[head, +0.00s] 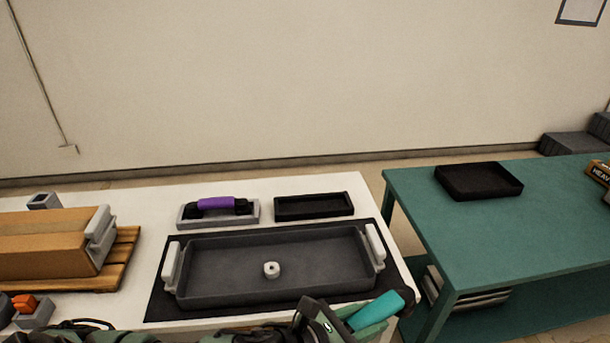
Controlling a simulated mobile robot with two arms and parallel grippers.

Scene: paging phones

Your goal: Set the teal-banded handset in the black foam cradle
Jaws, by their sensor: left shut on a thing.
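My left gripper (350,318) is at the bottom of the head view, in front of the grey tray's near right corner. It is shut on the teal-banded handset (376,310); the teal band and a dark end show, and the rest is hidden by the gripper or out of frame. A black, shallow, rectangular cradle (314,206) lies empty at the back of the white table. Another empty black holder (479,181) lies on the teal table at right; I cannot tell from looks alone which one is foam. My right gripper is not in view.
A grey tray (210,297) with white handles holds a small white ring (271,269). A purple-banded handset (216,204) sits in a grey cradle behind it. A brown box (50,245) is at left. A gap separates the tables; the teal table's (500,235) front is clear.

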